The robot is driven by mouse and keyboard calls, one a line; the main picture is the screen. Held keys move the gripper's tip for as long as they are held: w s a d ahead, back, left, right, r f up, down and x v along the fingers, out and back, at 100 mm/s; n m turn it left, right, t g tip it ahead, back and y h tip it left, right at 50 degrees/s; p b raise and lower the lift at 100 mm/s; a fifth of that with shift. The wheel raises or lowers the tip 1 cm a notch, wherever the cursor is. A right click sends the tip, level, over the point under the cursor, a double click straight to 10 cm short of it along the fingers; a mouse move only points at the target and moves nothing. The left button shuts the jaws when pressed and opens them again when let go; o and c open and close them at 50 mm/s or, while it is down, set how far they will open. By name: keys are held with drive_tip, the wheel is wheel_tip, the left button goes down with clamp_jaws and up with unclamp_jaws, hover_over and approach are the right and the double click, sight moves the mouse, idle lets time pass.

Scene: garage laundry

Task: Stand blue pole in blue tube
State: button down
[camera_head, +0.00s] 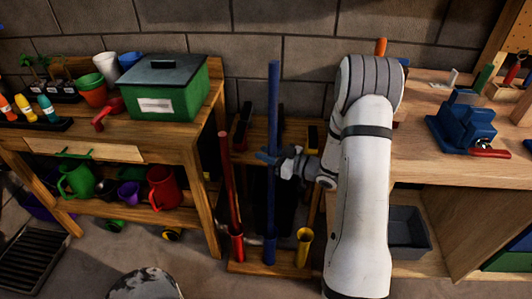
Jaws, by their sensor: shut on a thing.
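The blue pole (273,110) stands close to upright between the left bench and the right bench. My gripper (269,159) comes in from the right and is shut on the blue pole around its middle. The blue tube (269,252) stands on a low wooden rack, between a red tube (236,247) and a yellow tube (304,246). The pole's lower part lines up with the blue tube and meets it in the picture. The same colour hides the join, so I cannot tell how deep the pole sits.
A red pole (229,185) leans slightly in the red tube, close to the left. The left bench holds a green box (172,95) and pots. The right bench holds a blue vise (463,120). The rack's wooden base (285,267) sits on the floor.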

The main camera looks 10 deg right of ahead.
wheel_tip(320, 180, down, 10)
drive_tip(key=b, duration=0.7)
drive_tip(key=shift+f, duration=0.15)
drive_tip(key=shift+f+b, duration=0.15)
drive_tip(key=shift+b, duration=0.2)
wheel_tip(320, 180, down, 11)
drive_tip(key=b, duration=0.8)
drive_tip(key=c, duration=1.1)
unclamp_jaws()
drive_tip(key=shift+f, duration=0.15)
wheel_tip(320, 180, up, 10)
drive_tip(key=p, duration=0.3)
idle(0.3)
idle(0.5)
